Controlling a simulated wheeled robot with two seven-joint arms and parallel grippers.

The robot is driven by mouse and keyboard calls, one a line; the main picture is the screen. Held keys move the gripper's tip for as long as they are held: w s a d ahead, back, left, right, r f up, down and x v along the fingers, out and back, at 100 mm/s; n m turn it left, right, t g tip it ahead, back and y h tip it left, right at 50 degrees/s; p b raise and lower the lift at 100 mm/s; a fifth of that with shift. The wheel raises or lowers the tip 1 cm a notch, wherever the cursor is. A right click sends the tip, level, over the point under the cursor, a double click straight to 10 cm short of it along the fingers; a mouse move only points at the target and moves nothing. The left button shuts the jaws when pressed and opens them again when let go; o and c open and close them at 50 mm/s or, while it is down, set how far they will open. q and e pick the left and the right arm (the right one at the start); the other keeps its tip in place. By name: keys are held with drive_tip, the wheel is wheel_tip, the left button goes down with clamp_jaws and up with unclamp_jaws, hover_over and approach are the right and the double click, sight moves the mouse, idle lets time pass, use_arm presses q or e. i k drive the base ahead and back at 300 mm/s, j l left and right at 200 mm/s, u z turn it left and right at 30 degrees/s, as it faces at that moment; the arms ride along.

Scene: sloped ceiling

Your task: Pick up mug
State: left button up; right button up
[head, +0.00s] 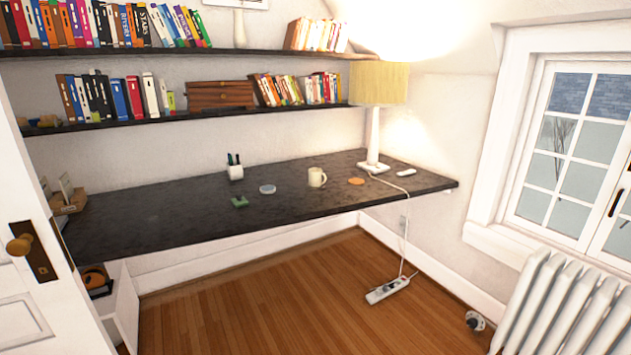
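Neither of my grippers shows in the head view, and nothing touches the mug.
Near the mug lie a grey disc (267,189), an orange disc (356,181) and a green item (240,202). A lamp (376,130) and a pen cup (235,172) stand behind. A door (30,250) is at left, a radiator (570,310) at right, and a power strip (387,290) lies on open floor.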

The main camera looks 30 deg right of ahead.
sight(314, 175)
drive_tip(key=i+z, duration=0.1)
drive_tip(key=z, duration=0.95)
